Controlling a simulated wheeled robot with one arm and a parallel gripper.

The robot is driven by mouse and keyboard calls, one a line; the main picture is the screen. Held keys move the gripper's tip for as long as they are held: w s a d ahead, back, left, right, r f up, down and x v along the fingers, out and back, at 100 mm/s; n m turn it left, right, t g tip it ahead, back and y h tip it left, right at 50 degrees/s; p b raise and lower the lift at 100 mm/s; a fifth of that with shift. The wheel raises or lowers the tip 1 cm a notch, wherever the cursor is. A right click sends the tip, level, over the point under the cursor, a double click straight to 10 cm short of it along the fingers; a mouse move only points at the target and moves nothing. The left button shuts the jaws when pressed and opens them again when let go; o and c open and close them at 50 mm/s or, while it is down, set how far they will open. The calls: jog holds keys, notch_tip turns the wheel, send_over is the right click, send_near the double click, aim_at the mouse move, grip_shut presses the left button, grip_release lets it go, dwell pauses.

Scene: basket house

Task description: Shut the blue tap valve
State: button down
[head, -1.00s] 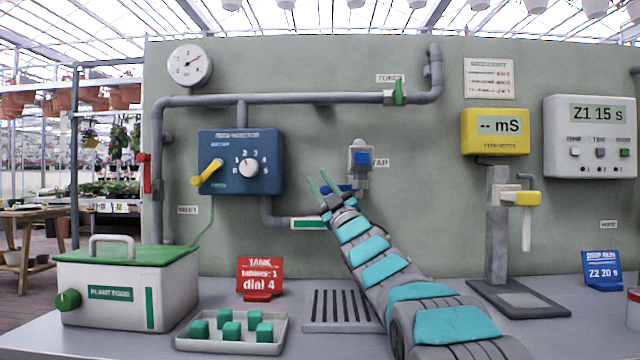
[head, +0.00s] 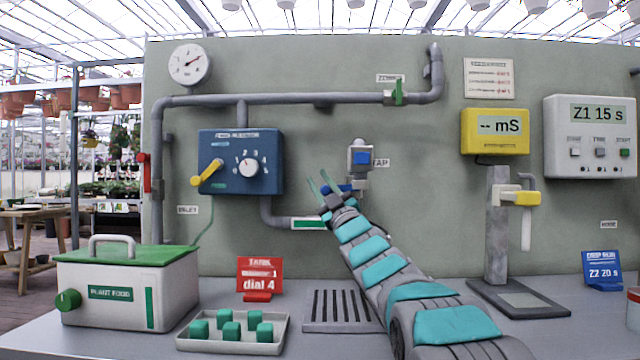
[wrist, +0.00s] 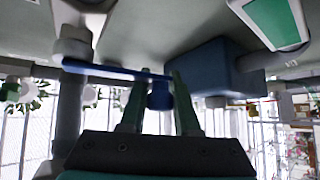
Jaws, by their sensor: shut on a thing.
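The blue tap valve's lever (head: 343,188) extends left from the grey tap (head: 361,170) on the wall panel. In the wrist view the blue lever (wrist: 115,71) is a long bar with a round knob (wrist: 159,98) at its end. My gripper (head: 322,182) is at that end. In the wrist view its two green fingers (wrist: 158,92) stand on either side of the knob, shut on it. My arm hides the space below the tap in the head view.
A blue box with a dial (head: 240,162) and yellow lever is left of my gripper. A pipe with a green label (head: 308,223) runs close below left. A slotted grate (head: 342,312) and a tray (head: 281,335) of green cubes lie on the bench.

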aim_at(327, 191)
jog(key=shift+b, duration=0.4)
jog(key=shift+r+m+t+h+b, duration=0.4)
jog(key=shift+m+t+h+b, duration=0.25)
jog(key=shift+m, duration=0.35)
jog(key=c, duration=0.6)
grip_release()
jog(key=shift+c, duration=0.2)
jog(key=shift+b+v, duration=0.45)
jog(key=shift+v, duration=3.45)
